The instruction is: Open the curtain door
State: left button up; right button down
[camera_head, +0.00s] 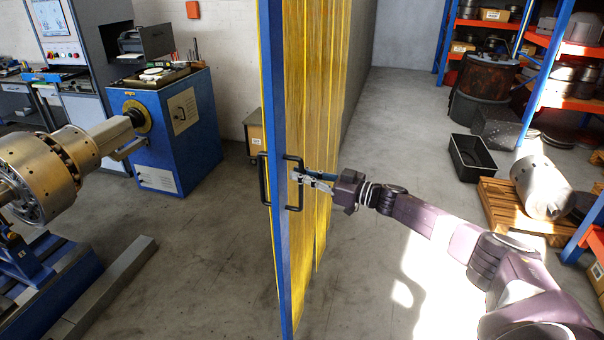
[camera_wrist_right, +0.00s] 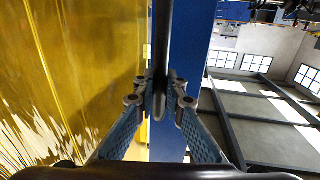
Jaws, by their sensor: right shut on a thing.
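The curtain door has a blue upright frame (camera_head: 277,240) with yellow translucent strips (camera_head: 325,110) gathered on its right side. A black handle (camera_head: 290,196) sits on the right face of the frame, and another black handle (camera_head: 263,180) is on its left face. My right gripper (camera_head: 303,175) reaches in from the right and is shut on the right-hand handle. In the right wrist view the gripper's fingers (camera_wrist_right: 160,102) close around the dark handle bar (camera_wrist_right: 162,45), with the yellow strips (camera_wrist_right: 80,70) to the left and the blue frame (camera_wrist_right: 192,50) behind. My left gripper is not in view.
A large metal rotor (camera_head: 40,180) on a blue stand is at the left, by a blue cabinet (camera_head: 175,130). At the right are a black bin (camera_head: 472,160), a wooden pallet (camera_head: 500,208) with a metal cylinder, and shelving (camera_head: 560,60). Floor right of the curtain is clear.

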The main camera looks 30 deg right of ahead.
jog(key=shift+d+r, duration=0.2)
jog(key=shift+d, duration=0.05)
jog(key=c, duration=2.3)
grip_release()
jog(key=shift+w, duration=0.1)
jog(key=o, duration=0.3)
jog(key=shift+f, duration=0.2)
jog(key=v, duration=1.2)
jog(key=shift+f, duration=0.1)
